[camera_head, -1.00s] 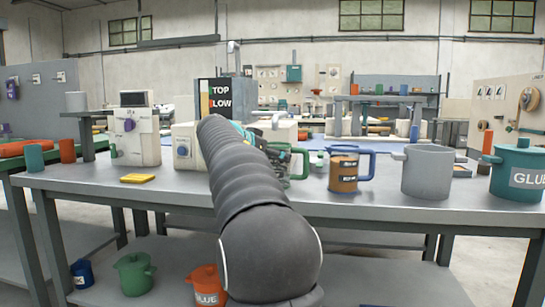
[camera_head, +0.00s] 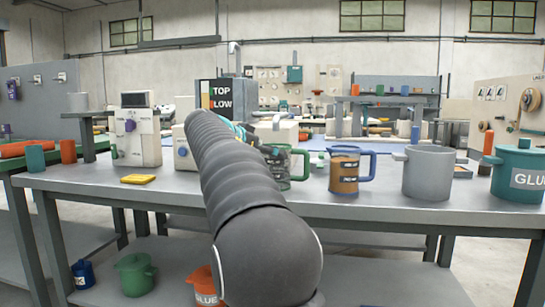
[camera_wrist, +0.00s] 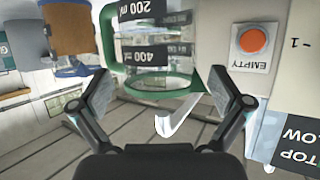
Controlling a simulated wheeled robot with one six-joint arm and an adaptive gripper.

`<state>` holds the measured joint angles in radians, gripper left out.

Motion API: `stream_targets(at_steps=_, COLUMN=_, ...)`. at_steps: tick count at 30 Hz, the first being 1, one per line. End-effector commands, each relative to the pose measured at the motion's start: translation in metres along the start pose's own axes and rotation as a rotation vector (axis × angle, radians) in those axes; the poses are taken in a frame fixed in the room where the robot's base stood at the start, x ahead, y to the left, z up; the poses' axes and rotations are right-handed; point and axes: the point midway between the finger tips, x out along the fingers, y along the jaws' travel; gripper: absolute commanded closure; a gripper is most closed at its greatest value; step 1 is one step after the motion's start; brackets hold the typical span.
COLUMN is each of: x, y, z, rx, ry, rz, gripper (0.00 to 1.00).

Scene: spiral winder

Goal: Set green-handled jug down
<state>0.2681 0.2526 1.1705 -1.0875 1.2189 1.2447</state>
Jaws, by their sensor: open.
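The green-handled jug (camera_head: 285,165) is clear with dark label bands and a green rim. It stands upright on the grey table, partly behind my arm, its handle to the right. The wrist view shows it upside down at the top (camera_wrist: 155,50), with 200 and 400 marks, its green handle on the left. My gripper (camera_wrist: 163,92) is open, its two fingers spread on either side near the jug's rim, with nothing held between them. I cannot tell whether a finger touches the rim. In the head view my arm hides most of the gripper.
A blue-handled jug (camera_head: 345,170) with brown contents stands just right of the green-handled one. Farther right are a grey pot (camera_head: 428,174) and a teal glue pot (camera_head: 519,170). A yellow block (camera_head: 138,179) lies left.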

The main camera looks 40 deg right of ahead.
Motion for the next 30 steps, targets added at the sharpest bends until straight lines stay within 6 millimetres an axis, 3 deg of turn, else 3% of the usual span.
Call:
stream_targets(at_steps=6, x=-0.046, y=-0.001, z=0.000, rx=-0.001, ry=0.001, rz=-0.003, gripper=0.00)
stream_targets(at_steps=12, x=-0.074, y=-0.001, z=0.000, rx=0.000, ry=0.000, rz=-0.003, gripper=0.00)
stream_targets(at_steps=26, x=-0.086, y=0.001, z=0.002, rx=-0.007, ry=-0.005, rz=-0.003, gripper=0.00)
stream_targets(at_steps=30, x=-0.095, y=0.011, z=0.019, rx=-0.086, ry=-0.061, rz=-0.050, gripper=0.00)
